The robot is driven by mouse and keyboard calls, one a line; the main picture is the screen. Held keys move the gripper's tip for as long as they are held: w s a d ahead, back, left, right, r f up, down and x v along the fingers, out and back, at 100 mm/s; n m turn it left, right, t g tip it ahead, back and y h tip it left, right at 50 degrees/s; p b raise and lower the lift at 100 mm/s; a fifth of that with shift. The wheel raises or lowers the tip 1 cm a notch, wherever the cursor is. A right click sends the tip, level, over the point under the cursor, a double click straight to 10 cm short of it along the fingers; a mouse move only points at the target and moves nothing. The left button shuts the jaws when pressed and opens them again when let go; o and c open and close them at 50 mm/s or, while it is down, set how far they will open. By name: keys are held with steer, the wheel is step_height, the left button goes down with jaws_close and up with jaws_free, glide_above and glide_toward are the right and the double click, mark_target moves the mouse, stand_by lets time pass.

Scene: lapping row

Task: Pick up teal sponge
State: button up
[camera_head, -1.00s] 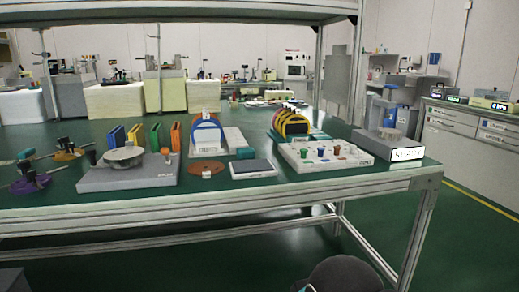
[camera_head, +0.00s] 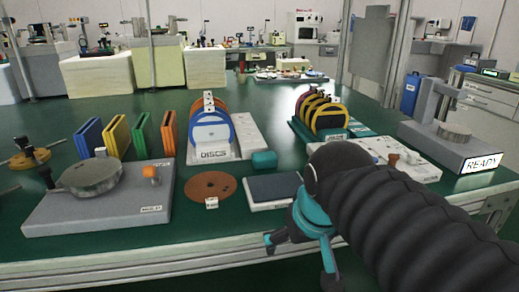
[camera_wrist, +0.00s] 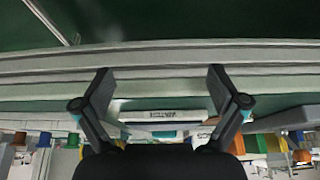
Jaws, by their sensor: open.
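The teal sponge (camera_head: 264,160) is a small rounded block on the green table in the head view. It sits behind the dark-topped white tray and to the right of the white disc rack. My gripper (camera_head: 298,262) is in front of the table's near edge, lower and nearer than the sponge, with nothing in it. In the wrist view my gripper (camera_wrist: 160,85) has its two fingers wide apart, with the table edge and a white labelled block showing between them.
The dark-topped white tray (camera_head: 273,189) lies between my gripper and the sponge. A brown disc (camera_head: 208,189) lies to its left, beside a grey lapping plate base (camera_head: 60,226). Disc racks (camera_head: 240,133) stand behind. A white tray of small parts (camera_head: 415,169) is at right.

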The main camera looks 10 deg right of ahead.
steer(key=w+r+g, duration=0.3)
steer(key=w+r, duration=0.5)
steer(key=w, duration=0.6)
steer(key=w+r+g, duration=0.2)
steer(key=w+r, duration=0.7)
steer(key=w, duration=0.4)
steer(key=b, duration=0.1)
glide_above(265, 155)
steer(key=f, duration=0.8)
steer(key=shift+w+a+f, duration=0.1)
steer(key=shift+w+a, duration=0.1)
steer(key=shift+w, duration=0.2)
steer(key=shift+s+d+f+b, duration=0.15)
steer(key=shift+f+b, duration=0.2)
steer(key=shift+f, duration=1)
steer(key=shift+s+d+f+b, duration=0.15)
steer(key=shift+f+b, duration=0.15)
steer(key=shift+f, duration=1)
steer(key=shift+a, duration=0.1)
steer(key=c, duration=1)
